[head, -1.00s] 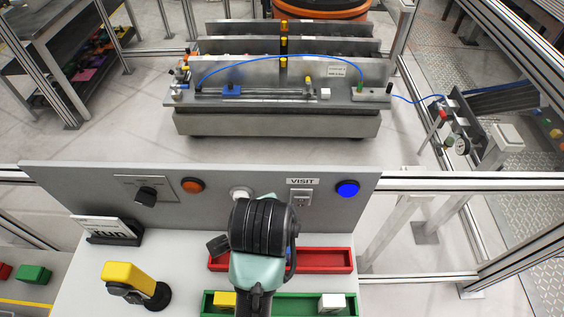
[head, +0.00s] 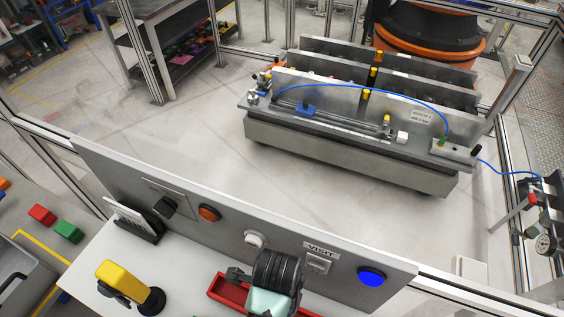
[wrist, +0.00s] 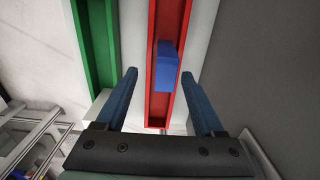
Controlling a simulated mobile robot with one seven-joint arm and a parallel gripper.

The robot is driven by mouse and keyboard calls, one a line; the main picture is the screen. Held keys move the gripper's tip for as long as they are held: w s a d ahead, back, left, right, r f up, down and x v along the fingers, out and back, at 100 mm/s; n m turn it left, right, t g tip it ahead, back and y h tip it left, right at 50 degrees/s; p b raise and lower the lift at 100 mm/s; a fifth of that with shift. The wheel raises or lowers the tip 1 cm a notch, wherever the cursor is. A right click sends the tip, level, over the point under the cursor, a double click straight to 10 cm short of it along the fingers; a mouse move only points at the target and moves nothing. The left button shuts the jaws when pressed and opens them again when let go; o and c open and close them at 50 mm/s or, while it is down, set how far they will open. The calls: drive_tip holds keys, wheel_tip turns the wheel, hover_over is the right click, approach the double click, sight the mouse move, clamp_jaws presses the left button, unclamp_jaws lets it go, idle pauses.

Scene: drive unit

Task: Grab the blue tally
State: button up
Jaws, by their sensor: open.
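The blue tally (wrist: 167,65) is a small blue block in the red tray (wrist: 160,110), seen in the wrist view. It lies just beyond my gripper (wrist: 158,82), between the lines of its two fingers and nearer the right one. The fingers are spread apart with nothing between the pads. In the head view my gripper (head: 272,285) is over the shelf below the VISIT label, seen from behind. It covers most of the red tray (head: 230,292), and the tally is hidden there.
A green tray (wrist: 97,45) runs parallel to the red one. A yellow-topped device (head: 122,280) stands left of my gripper.

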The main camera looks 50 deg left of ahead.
drive_tip(key=shift+w+a+f+p, duration=0.15)
drive_tip(key=shift+f+p, duration=0.25)
drive_tip(key=shift+f, duration=1.15)
drive_tip(key=shift+w+f+p, duration=0.15)
drive_tip(key=shift+f+p, duration=0.2)
drive_tip(key=shift+f, duration=1.2)
clamp_jaws()
